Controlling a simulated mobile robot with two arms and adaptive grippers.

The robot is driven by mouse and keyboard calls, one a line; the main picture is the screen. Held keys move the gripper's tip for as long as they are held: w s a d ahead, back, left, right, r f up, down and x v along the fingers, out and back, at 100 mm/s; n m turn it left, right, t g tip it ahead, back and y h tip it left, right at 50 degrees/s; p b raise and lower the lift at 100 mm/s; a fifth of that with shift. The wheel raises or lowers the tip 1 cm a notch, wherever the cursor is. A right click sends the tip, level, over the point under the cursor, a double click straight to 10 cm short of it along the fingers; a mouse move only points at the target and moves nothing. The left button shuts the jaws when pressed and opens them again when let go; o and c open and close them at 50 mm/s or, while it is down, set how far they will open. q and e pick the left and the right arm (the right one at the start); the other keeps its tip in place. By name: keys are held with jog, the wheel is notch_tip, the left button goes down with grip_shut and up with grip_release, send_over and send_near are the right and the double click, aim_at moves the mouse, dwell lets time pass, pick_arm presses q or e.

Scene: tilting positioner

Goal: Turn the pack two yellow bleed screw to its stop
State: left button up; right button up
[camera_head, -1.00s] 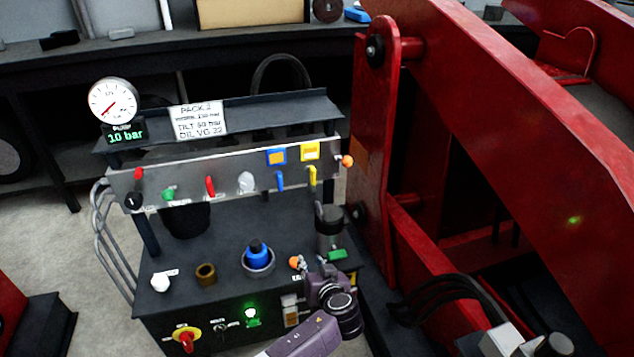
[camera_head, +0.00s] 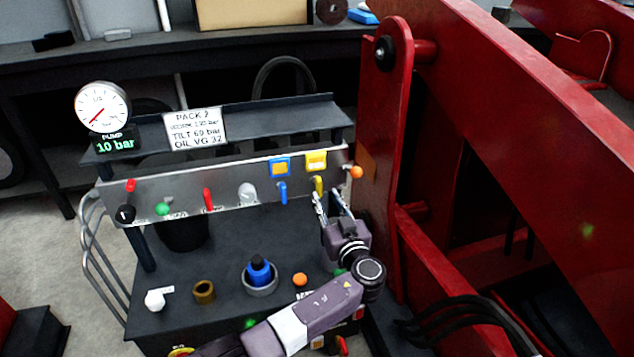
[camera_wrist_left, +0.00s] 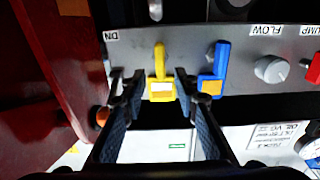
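The yellow bleed screw (camera_head: 319,184) is a small handle with a yellow plate (camera_head: 316,161) above it, at the right end of the grey panel on pack two. In the left wrist view, upside down, the yellow screw (camera_wrist_left: 160,62) shows between the two fingertips. My left gripper (camera_head: 329,195) is open just in front of and below it. In the left wrist view my gripper (camera_wrist_left: 159,78) has a visible gap on each side of the yellow part. Whether either finger touches it cannot be told. My right gripper is not in view.
A blue handle (camera_head: 283,193) with its blue plate sits close to the left of the yellow one. An orange knob (camera_head: 356,172) is close on the right, then the red frame (camera_head: 385,130). The pressure gauge (camera_head: 102,105) stands above a 10 bar display.

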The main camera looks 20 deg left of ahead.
aim_at(320, 187)
pick_arm(q)
jog(key=x, duration=0.5)
jog(key=shift+w+a, duration=0.25)
jog(key=shift+w+a+b, duration=0.3)
jog(key=shift+w+a, duration=0.05)
jog(key=shift+w, duration=0.15)
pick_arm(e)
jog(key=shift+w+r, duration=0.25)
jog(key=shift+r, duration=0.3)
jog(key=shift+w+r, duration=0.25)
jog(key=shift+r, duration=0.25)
pick_arm(q)
jog(key=shift+c, duration=0.2)
grip_shut()
